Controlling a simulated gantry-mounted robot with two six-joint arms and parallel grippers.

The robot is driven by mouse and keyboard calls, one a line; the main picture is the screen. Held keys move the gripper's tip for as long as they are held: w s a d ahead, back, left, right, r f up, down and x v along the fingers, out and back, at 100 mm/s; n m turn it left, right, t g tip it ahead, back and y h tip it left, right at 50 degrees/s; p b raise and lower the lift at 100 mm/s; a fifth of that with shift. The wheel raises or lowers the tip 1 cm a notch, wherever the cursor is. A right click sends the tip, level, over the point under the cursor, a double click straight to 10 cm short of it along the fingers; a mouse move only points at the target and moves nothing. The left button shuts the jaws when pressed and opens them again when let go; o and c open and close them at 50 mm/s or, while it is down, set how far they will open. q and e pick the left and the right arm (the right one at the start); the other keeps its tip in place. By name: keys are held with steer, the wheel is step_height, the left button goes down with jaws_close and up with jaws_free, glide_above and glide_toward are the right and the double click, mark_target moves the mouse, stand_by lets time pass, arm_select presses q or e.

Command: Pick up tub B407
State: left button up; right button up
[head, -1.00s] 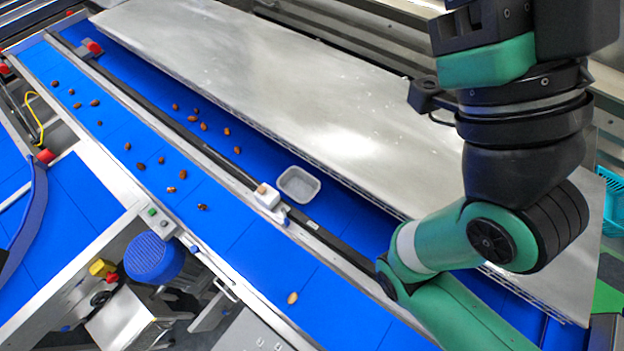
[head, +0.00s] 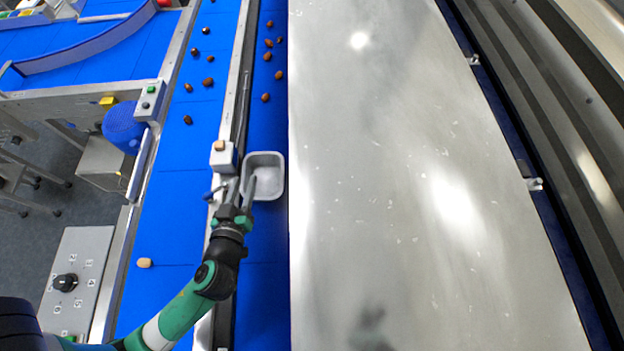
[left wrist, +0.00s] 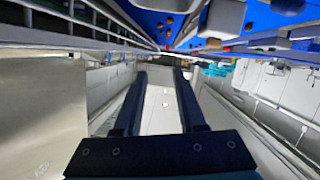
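A small grey open tub (head: 267,155) stands on the blue belt strip beside the metal table, and looks empty. No label can be read on it, so I cannot tell if it is B407. My left gripper (head: 242,182) is at the tub's left side in the head view. Its fingers are apart, one left of the tub and one overlapping the tub's left wall; contact cannot be told. In the left wrist view the two dark fingers (left wrist: 160,85) are also apart, with a pale surface behind them. My right gripper is not in view.
A white block (head: 223,157) sits on the rail just left of the tub. The broad metal table (head: 390,200) on the right is clear.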

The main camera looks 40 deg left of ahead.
mark_target(243, 192)
arm_select(q)
steer(key=shift+m+g, duration=0.5)
steer(key=s+f+b, duration=0.1)
steer(key=f, duration=0.2)
steer(key=s+a+f+b, duration=0.1)
steer(key=f+b, duration=0.1)
steer(key=f, duration=0.1)
steer(key=s+a+f+b, duration=0.1)
steer(key=f, duration=0.2)
steer(key=shift+s+f+b, duration=0.2)
steer(key=shift+b, duration=0.15)
steer(key=x, duration=0.2)
steer(key=p+x, duration=0.1)
steer(key=shift+w+a+r, duration=0.15)
steer(key=shift+w, duration=0.3)
steer(key=shift+w+a+f, duration=0.25)
steer(key=shift+w+a, duration=0.05)
steer(key=shift+a, duration=0.15)
steer(key=x, duration=0.4)
steer(key=shift+a+f, duration=0.1)
steer(key=shift+a, duration=0.15)
jaws_close()
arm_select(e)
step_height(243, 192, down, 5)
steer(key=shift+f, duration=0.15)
